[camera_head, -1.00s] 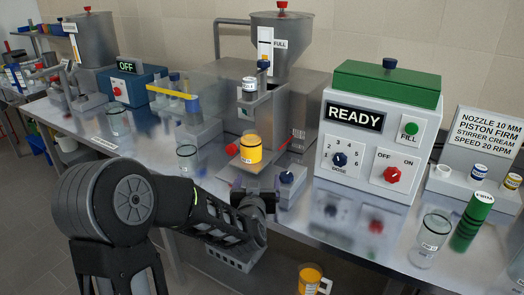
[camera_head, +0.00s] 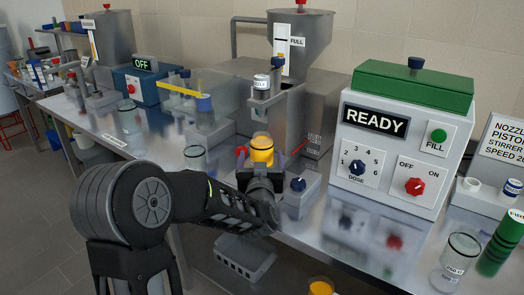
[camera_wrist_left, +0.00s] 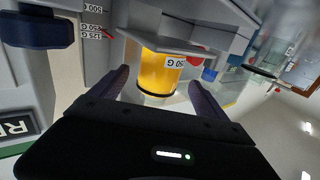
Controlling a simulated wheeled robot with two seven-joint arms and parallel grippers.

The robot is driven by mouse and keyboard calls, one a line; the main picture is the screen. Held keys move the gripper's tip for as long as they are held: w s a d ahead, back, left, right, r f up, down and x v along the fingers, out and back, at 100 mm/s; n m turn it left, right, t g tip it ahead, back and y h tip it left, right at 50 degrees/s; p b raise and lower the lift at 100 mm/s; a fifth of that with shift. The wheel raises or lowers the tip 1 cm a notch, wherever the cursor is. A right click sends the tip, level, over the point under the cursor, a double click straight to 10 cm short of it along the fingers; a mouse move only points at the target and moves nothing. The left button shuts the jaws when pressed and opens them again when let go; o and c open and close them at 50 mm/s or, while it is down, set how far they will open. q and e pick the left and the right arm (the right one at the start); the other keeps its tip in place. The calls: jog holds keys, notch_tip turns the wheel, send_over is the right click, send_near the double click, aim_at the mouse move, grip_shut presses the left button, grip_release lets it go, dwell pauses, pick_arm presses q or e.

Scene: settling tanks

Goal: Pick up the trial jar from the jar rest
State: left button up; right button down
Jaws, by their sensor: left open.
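The trial jar (camera_head: 261,150) is a clear jar with yellow-orange contents and a white label. It stands on the metal jar rest under the filler's nozzle. In the left wrist view the jar (camera_wrist_left: 160,72) appears inverted, against the grey plate of the jar rest (camera_wrist_left: 180,46). My left gripper (camera_head: 260,160) is open in front of the jar, its purple fingers toward either side of it. The left wrist view shows the fingers (camera_wrist_left: 158,82) apart with the jar beyond and between them; contact is not clear. My right gripper is not in view.
The hopper (camera_head: 300,35) and nozzle (camera_head: 261,86) stand above and behind the jar. A blue knob (camera_head: 298,185) is just right of the gripper. An empty glass (camera_head: 195,158) stands to the left. The READY control box (camera_head: 400,135) is at right.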

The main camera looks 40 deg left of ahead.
pick_arm(q)
jog(key=shift+w+a+r, duration=0.15)
jog(key=shift+w+a, duration=0.15)
jog(key=shift+w, duration=0.2)
jog(key=p+x, duration=0.1)
jog(key=x, duration=0.3)
jog(key=shift+r, duration=0.1)
dwell(0.3)
jog(key=c, duration=1.6)
jog(key=shift+r, duration=0.15)
